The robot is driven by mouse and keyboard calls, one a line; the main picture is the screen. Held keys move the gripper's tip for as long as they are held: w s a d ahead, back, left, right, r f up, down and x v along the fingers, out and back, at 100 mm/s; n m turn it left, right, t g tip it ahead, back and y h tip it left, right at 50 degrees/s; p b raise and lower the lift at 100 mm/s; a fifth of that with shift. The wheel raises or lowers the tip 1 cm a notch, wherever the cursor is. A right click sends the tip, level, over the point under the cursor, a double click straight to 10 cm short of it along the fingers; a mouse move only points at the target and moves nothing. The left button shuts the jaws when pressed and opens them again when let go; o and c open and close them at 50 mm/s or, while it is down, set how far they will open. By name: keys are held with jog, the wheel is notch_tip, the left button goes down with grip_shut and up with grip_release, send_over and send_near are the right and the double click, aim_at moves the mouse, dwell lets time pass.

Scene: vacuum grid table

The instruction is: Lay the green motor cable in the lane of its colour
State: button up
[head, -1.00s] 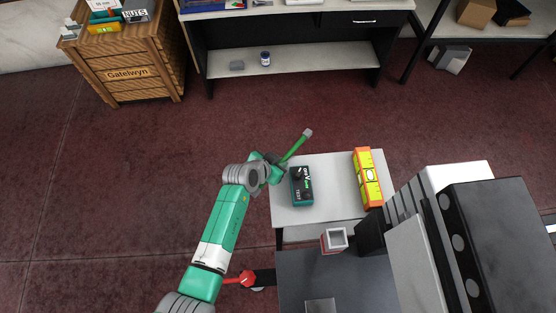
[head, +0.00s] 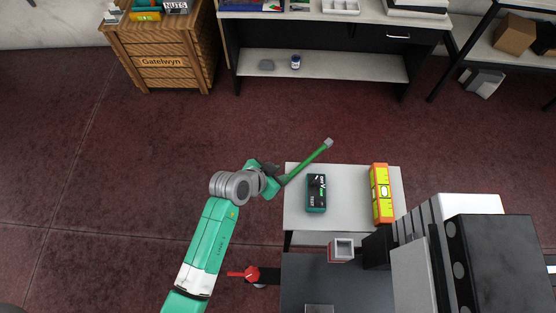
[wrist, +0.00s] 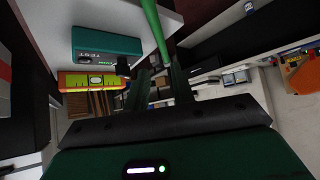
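The green motor cable (head: 308,162) is a straight green rod with a grey end. It sticks out up and right from my gripper (head: 282,181) in the head view, held in the air by the grey-white side table. The exact grip is partly hidden there. I cannot make out any coloured lane in these frames.
On the side table (head: 345,210) lie a teal tester (head: 316,194) and an orange-yellow spirit level (head: 381,195). A small square cup (head: 341,249) stands in front. A workbench (head: 310,64), a wooden crate (head: 165,62) and a shelf with boxes stand at the back. Red floor between is clear.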

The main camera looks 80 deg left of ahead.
jog(key=shift+r, duration=0.1)
dwell(0.3)
jog(key=w+d+r+m+t+y, duration=0.1)
jog(key=w+d+r+t, duration=0.1)
jog(key=w+r, duration=0.8)
jog(key=w+d+r+m+t, duration=0.1)
jog(key=w+r+m+t, duration=0.15)
jog(key=w+r, duration=0.7)
jog(key=w+d+r+t, duration=0.25)
jog(key=d+r, duration=0.25)
jog(key=r, duration=0.4)
jog(key=w+d+r+t, duration=0.25)
jog(key=d+r, duration=0.25)
jog(key=r, duration=0.3)
jog(key=w+d+r+m+t+h, duration=0.15)
jog(key=d+r+t, duration=0.25)
jog(key=d+r, duration=1)
jog(key=s+d+r+t+h, duration=0.2)
jog(key=s+d+r, duration=0.1)
jog(key=d+r, duration=0.2)
jog(key=s+d+r+m+t+h, duration=0.1)
jog(key=s+d+r, duration=0.3)
jog(key=r, duration=0.5)
jog(key=shift+s+d+r+m+t+h, duration=0.2)
jog(key=shift+d+r+m+t+h, duration=0.1)
jog(key=shift+d+t+h, duration=0.35)
jog(key=shift+o, duration=0.4)
jog(key=shift+s+d+r, duration=0.1)
jog(key=shift+s+r, duration=0.05)
jog(key=shift+o, duration=1.4)
